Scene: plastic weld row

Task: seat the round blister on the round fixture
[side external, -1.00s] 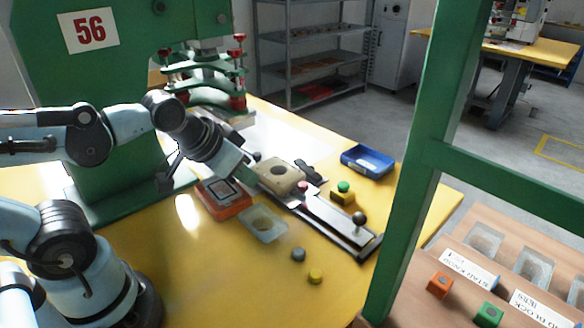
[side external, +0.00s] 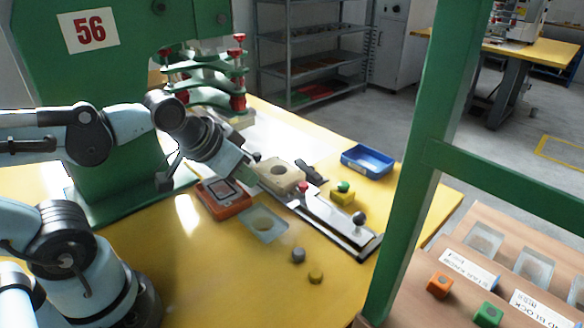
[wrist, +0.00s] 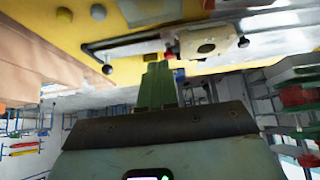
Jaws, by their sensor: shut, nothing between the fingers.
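The round blister (side external: 264,223), a clear tray with a round recess, lies flat on the yellow table in the side view. It also shows at the top edge of the wrist view (wrist: 150,10), partly cut off. The round fixture (side external: 284,173), a beige block with a dark round hole, sits on the metal slide behind the blister; it shows in the wrist view (wrist: 207,40) too. The blister is apart from the fixture. My gripper (side external: 253,177), with green fingers, is shut and empty, beside the fixture at its left. The shut fingers also show in the wrist view (wrist: 158,75).
An orange square fixture (side external: 215,208) lies left of the blister. The slide rail (side external: 340,231) runs to the front right, with a yellow button box (side external: 342,197) beside it. A blue bin (side external: 368,160) stands behind. A green post (side external: 415,150) rises at the right.

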